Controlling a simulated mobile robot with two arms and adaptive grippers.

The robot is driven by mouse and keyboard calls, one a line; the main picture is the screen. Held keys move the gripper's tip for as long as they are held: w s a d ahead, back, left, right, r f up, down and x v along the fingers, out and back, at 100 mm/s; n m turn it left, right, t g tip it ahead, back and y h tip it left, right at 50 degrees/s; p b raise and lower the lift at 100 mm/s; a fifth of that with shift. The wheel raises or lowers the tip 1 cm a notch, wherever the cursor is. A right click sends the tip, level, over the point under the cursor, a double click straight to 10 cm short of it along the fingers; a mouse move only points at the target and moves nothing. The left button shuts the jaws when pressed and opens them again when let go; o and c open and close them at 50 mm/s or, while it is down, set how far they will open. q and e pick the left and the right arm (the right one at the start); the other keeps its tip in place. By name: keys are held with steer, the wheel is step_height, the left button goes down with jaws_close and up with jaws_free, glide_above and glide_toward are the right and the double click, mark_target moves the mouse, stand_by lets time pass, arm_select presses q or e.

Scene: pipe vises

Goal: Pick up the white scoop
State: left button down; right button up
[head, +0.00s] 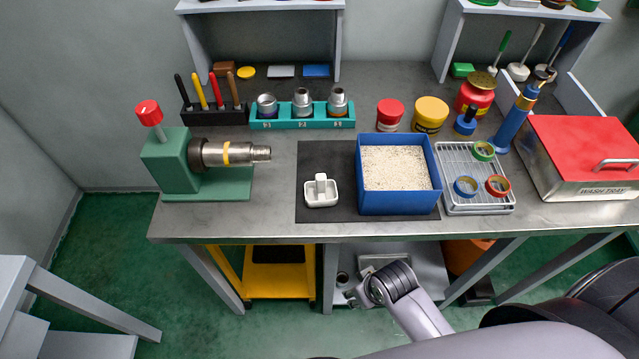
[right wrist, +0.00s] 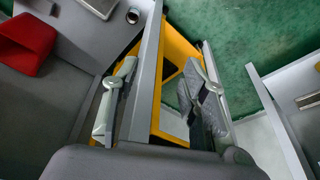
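The white scoop (head: 321,192) rests on a dark mat (head: 328,160) on the workbench, just left of a blue box of pale granules. It looks like a small open tray with an upright handle at its back. My right gripper (head: 362,292) is below and in front of the bench edge, well apart from the scoop. In the right wrist view its two fingers (right wrist: 158,100) are spread wide with nothing held between them. The scoop does not show clearly in that view. My left gripper is in neither view.
The blue box (head: 397,203) stands close to the scoop's right. A wire rack (head: 462,205) with tape rolls and a red-lidded wash tray (head: 585,150) are farther right. A green vise (head: 172,165) holding a pipe stands left. The bench's front edge (head: 280,234) lies between gripper and scoop.

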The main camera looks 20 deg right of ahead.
steer(key=w+a+r+n+y+p, duration=0.1)
steer(key=w+a+r+n, duration=0.25)
steer(key=r, duration=0.35)
steer(key=w+a+r+n+y+p, duration=0.1)
steer(key=w+a+r+n, duration=0.2)
steer(key=r, duration=0.5)
steer(key=w+a+r+n+y+p, duration=0.1)
steer(key=w+a+r+n, duration=0.1)
steer(key=w+a+r, duration=0.35)
step_height(320, 180, up, 17)
steer(key=n+g+h, duration=0.3)
steer(key=n+h, duration=0.1)
steer(key=n, duration=0.1)
glide_above(325, 176)
steer(key=f+p, duration=0.1)
steer(key=f, duration=0.6)
steer(key=f+p, duration=0.1)
steer(key=f, duration=0.3)
steer(key=shift+w+a+f+p, duration=0.15)
steer(key=shift+a+f+p, duration=0.1)
steer(key=shift+f+p, duration=0.05)
steer(key=shift+f, duration=0.3)
steer(key=f, duration=0.1)
steer(key=f+p, duration=0.2)
steer(key=shift+d+f, duration=0.25)
steer(key=shift+f, duration=0.6)
